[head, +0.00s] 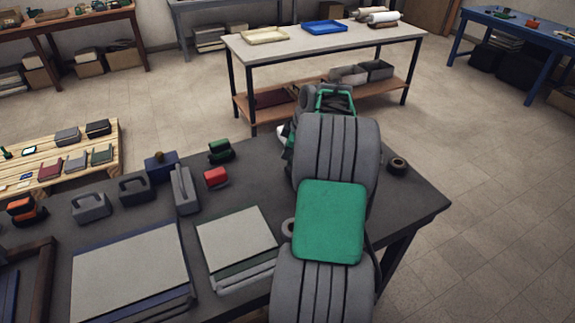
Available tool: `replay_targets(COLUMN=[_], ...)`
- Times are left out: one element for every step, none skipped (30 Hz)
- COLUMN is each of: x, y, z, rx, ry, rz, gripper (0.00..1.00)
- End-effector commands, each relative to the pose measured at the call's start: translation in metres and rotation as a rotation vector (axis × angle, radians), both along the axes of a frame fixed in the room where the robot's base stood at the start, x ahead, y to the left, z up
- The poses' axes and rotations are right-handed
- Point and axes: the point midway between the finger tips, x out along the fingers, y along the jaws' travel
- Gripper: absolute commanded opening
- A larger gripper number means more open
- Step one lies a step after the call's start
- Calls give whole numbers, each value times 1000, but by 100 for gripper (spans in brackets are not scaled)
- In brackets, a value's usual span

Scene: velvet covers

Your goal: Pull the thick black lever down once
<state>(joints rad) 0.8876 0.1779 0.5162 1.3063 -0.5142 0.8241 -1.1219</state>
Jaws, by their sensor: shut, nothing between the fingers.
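I cannot pick out a thick black lever for certain. A grey piece with an upright bar (184,190) stands on the dark table (415,208). To its left are two dark blocks with loop handles, one black (137,189) and one grey (92,207). A green and black piece (221,151) stands behind a red block (216,177). My arm reaches away over the table, and its green and dark far section shows beyond the grey covers. My fingers do not show; the arm hides whatever lies behind it.
A blue block (161,166) sits near the back edge. Flat grey panels (132,270) and (237,240) lie at the front. A black ring (398,164) lies right of my arm. A white-topped bench (290,52) stands behind, across open floor.

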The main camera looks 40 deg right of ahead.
Motion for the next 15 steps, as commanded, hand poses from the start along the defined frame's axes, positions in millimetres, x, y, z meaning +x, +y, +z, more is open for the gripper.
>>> replay_targets(x=[0,0,0,0,0,0,-1,-1,-2,-2,-3,-3,-3,-3,-3], y=[0,0,0,0,0,0,0,0,0,1,1,1,1,1,1], z=[0,0,0,0,-1,-2,-3,-5,-6,-8,-8,-9,-9,-9,-8], rx=[0,0,0,0,0,0,0,0,0,0,0,0,0,0,0], ry=[0,0,0,0,0,0,0,0,0,0,0,0,0,0,0], rz=[0,0,0,0,0,0,0,0,0,0,0,0,0,0,0], gripper=[0,0,0,0,0,0,0,0,0,0,0,0,0,0,0])
